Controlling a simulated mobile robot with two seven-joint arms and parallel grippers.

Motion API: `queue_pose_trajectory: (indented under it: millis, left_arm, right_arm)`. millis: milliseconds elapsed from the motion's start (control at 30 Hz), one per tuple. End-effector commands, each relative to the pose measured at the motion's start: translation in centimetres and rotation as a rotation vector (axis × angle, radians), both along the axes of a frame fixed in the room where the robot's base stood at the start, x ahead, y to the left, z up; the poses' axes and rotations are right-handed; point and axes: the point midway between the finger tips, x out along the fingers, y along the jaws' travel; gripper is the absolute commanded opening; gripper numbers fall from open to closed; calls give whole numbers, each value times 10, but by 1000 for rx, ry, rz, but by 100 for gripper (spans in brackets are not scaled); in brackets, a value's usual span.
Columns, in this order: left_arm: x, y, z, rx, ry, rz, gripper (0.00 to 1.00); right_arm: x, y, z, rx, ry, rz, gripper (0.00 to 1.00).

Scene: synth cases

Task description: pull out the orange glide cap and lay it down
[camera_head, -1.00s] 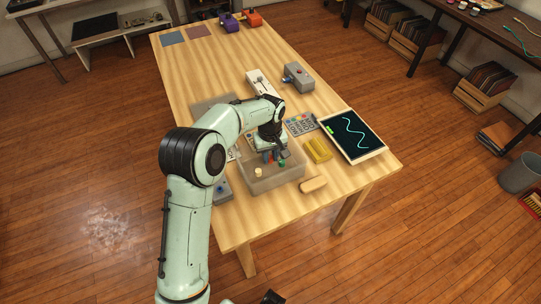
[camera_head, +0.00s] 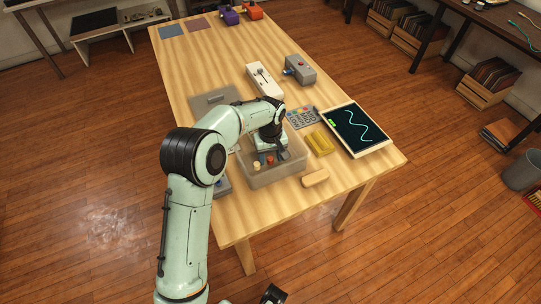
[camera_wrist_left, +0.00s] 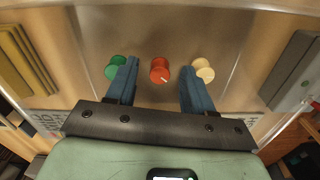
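The orange glide cap (camera_wrist_left: 160,70), orange-red with a small white mark, is in the middle of a row of three round caps in the left wrist view. A green cap (camera_wrist_left: 115,67) is on its left and a cream cap (camera_wrist_left: 203,69) on its right. My left gripper (camera_wrist_left: 158,80) is open, its blue fingers on either side of the orange cap in the picture, with gaps showing; the depth between is unclear. In the head view my left gripper (camera_head: 272,157) reaches into a translucent bin (camera_head: 277,178), with the orange cap (camera_head: 270,160) showing and the green one hidden.
A yellow block (camera_head: 320,143), a tan rounded block (camera_head: 315,178) and a screen with a wave trace (camera_head: 357,128) are right of the bin. A keypad panel (camera_head: 303,117) and grey devices (camera_head: 300,69) stand behind.

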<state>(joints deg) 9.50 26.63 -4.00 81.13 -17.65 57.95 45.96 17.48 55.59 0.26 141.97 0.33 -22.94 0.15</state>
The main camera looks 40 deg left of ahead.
Motion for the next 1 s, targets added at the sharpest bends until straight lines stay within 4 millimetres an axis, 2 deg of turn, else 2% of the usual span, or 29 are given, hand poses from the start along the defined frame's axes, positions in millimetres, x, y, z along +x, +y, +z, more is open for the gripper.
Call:
queue_pose_trajectory:
  millis: [167, 267, 367, 700, 833, 1000]
  left_arm:
    - [0, 0, 1, 0, 0, 0, 52]
    - [0, 0, 9, 0, -1, 0, 52]
    - [1, 0, 24, 0, -4, 0, 52]
    - [1, 0, 100, 1, -4, -1, 52]
    - [1, 0, 120, 0, -3, -1, 52]
    - [0, 0, 132, 0, 0, 0, 52]
  right_arm:
    - [0, 0, 0, 0, 0, 0, 43]
    - [0, 0, 1, 0, 1, 0, 43]
    - [-1, 0, 3, 1, 4, 1, 43]
    - [-4, 0, 12, 2, 17, 3, 43]
    - [-5, 0, 14, 3, 21, 5, 43]
    - [-6, 0, 16, 3, 25, 5, 43]
